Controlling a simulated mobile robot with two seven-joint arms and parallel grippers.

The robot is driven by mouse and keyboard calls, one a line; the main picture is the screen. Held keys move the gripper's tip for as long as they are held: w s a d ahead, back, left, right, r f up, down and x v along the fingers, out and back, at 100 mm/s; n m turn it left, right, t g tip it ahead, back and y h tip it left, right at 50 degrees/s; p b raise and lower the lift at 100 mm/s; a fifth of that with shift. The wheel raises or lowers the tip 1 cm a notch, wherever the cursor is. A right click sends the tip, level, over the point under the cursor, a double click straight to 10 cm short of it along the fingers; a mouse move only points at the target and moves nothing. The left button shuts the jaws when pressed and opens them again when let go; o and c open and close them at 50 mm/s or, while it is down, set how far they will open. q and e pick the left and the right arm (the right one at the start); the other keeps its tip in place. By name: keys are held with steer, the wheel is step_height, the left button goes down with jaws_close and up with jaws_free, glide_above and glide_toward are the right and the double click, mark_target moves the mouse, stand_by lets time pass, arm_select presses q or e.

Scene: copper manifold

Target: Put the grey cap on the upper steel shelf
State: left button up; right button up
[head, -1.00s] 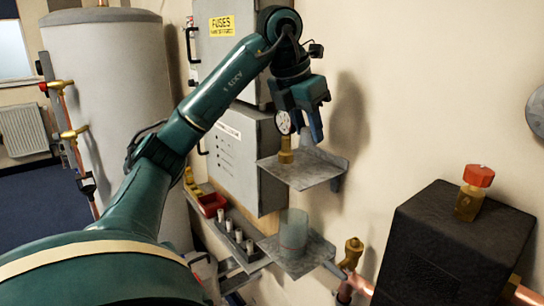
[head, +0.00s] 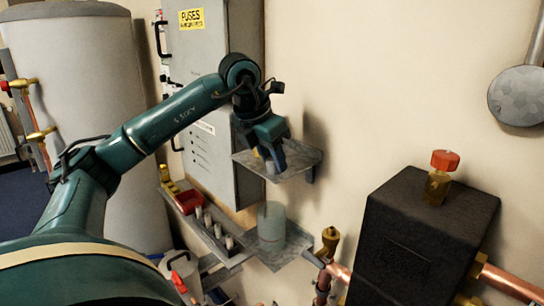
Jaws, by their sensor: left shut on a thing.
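My left gripper (head: 268,150) points down at the upper steel shelf (head: 302,157). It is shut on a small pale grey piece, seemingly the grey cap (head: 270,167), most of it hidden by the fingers. The cap is at or just above the shelf plate; I cannot tell whether it touches. A bit of brass shows beside the fingers, likely the gauge's base, with the rest hidden behind the gripper. My right gripper is not in view.
A lower shelf carries a clear greenish jar (head: 271,222). Several grey cylinders (head: 218,231) stand in a rail beside a red bin (head: 188,201). A grey fuse cabinet (head: 215,60) is close behind my arm. A black box (head: 425,235) stands at right.

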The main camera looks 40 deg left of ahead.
arm_select(q)
steer(key=shift+f, duration=0.15)
steer(key=o, duration=0.8)
steer(key=shift+o, duration=0.7)
steer(key=p+v, duration=0.1)
steer(key=v, duration=1.1)
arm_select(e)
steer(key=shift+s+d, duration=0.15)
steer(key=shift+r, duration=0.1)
